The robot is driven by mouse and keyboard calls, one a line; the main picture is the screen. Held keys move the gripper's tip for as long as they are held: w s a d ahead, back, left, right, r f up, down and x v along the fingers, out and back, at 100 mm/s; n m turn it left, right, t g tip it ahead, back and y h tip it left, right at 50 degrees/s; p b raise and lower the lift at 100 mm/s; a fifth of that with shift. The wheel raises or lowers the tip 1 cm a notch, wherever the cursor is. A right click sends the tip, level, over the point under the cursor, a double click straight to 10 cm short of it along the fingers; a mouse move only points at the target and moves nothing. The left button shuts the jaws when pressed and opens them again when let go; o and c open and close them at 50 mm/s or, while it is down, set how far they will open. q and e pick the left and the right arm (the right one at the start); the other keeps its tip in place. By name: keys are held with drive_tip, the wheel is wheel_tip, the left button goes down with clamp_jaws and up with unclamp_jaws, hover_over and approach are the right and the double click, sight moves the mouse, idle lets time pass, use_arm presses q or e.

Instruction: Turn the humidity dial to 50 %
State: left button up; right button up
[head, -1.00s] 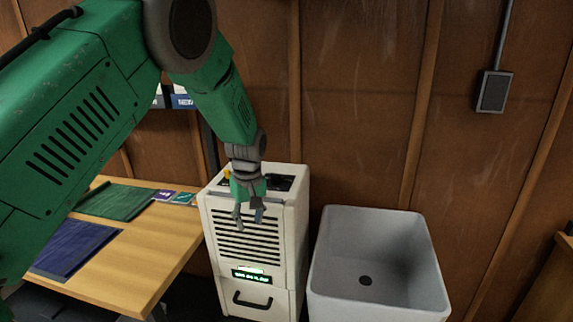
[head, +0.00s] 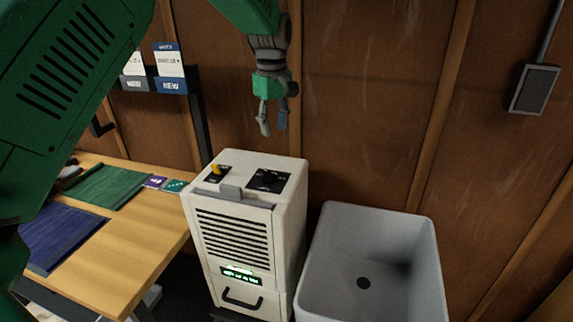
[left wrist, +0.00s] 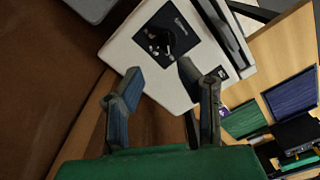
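The white dehumidifier cabinet (head: 285,215) stands between the bench and the sink. On its top is a black panel (head: 268,180). In the left wrist view the black dial (left wrist: 160,43) sits on this panel, with pale marks around it too small to read. My left gripper (head: 272,130) hangs in the air above the back of the cabinet, fingers down, apart from it. In the left wrist view its fingers (left wrist: 160,76) are spread with nothing between them, and the dial lies beyond the fingertips. My right gripper is not in view.
A yellow knob (head: 216,169) and a grey tab (head: 230,193) are also on the cabinet top. A lit green display (head: 240,274) is on its front, unreadable. The wooden bench (head: 135,252) is left, the grey sink (head: 425,275) right, the wood wall (head: 360,120) close behind.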

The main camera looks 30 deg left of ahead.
sight(270, 174)
use_arm(q)
drive_tip(key=a+f, duration=0.1)
drive_tip(key=f, duration=0.1)
drive_tip(key=a+f, duration=0.1)
drive_tip(key=f, duration=0.1)
drive_tip(key=s+a+f, duration=0.1)
drive_tip(key=a+f, duration=0.1)
drive_tip(key=shift+f, duration=0.3)
drive_tip(key=d+f, duration=0.2)
drive_tip(key=f, duration=0.1)
drive_tip(key=d+f, duration=0.2)
drive_tip(key=shift+w+f+p, duration=0.15)
drive_tip(key=shift+w+p, duration=0.15)
drive_tip(key=shift+d+f, duration=0.1)
drive_tip(key=shift+f, duration=0.5)
drive_tip(key=a, duration=0.1)
drive_tip(key=a+f, duration=0.1)
drive_tip(key=a, duration=0.1)
drive_tip(key=shift+s, duration=0.1)
drive_tip(key=shift+a+f, duration=0.1)
drive_tip(key=shift+a, duration=0.1)
drive_tip(key=c, duration=0.7)
drive_tip(key=shift+d, duration=0.7)
clamp_jaws()
drive_tip(key=shift+s+d, duration=0.1)
drive_tip(key=shift+d, duration=0.2)
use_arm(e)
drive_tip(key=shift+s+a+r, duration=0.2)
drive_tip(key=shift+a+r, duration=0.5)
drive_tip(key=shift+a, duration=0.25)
